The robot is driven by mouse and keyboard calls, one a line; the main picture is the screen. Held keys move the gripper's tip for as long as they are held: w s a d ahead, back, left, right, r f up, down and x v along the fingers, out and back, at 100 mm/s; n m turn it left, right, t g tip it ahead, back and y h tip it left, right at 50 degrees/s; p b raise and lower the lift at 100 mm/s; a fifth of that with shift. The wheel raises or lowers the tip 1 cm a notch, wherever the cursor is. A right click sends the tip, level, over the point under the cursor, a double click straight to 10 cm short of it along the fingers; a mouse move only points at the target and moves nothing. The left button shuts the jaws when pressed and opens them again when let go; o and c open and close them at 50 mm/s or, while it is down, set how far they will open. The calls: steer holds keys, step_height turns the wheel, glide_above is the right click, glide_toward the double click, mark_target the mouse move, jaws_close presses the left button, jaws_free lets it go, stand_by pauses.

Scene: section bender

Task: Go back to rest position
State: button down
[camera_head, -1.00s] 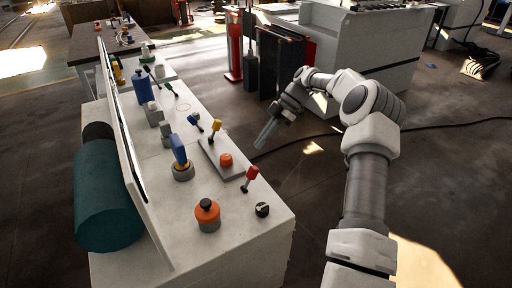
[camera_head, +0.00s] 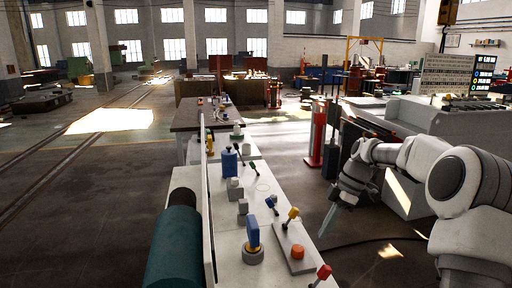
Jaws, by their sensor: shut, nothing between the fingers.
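My gripper (camera_head: 328,222) is at the right of the panel, fingers pointing down, shut and empty. It hangs over open floor, apart from the controls. My arm (camera_head: 455,190) comes in from the right edge. The control panel (camera_head: 228,268) runs away from me in the middle. It carries a blue-and-yellow switch (camera_head: 253,234), a yellow-topped lever (camera_head: 290,217), an orange-red button (camera_head: 297,252) on a plate, a red-topped lever (camera_head: 322,274) at the bottom edge and a blue block (camera_head: 229,162) farther back.
A dark teal cylinder (camera_head: 172,250) lies left of the panel. A brown-topped table (camera_head: 195,119) stands behind it. A red post (camera_head: 317,132) and a grey machine (camera_head: 425,118) stand behind my arm. Open floor (camera_head: 90,190) lies to the left.

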steer(key=s+a+r+m+t+h, duration=0.25)
steer(key=s+r+m, duration=0.2)
steer(key=s, duration=0.25)
steer(key=s+a+r+m+t+h, duration=0.1)
steer(key=s+a+r+m+h, duration=0.15)
steer(key=s+r, duration=0.4)
steer(key=s+r+m+t+p, duration=0.1)
steer(key=s+m+t+p, duration=0.1)
steer(key=s+m, duration=0.8)
steer(key=shift+s+d+t, duration=0.2)
steer(key=shift+s+t, duration=0.65)
steer(key=shift+s, duration=2.05)
steer(key=shift+a+r, duration=0.1)
steer(key=shift+a, duration=0.1)
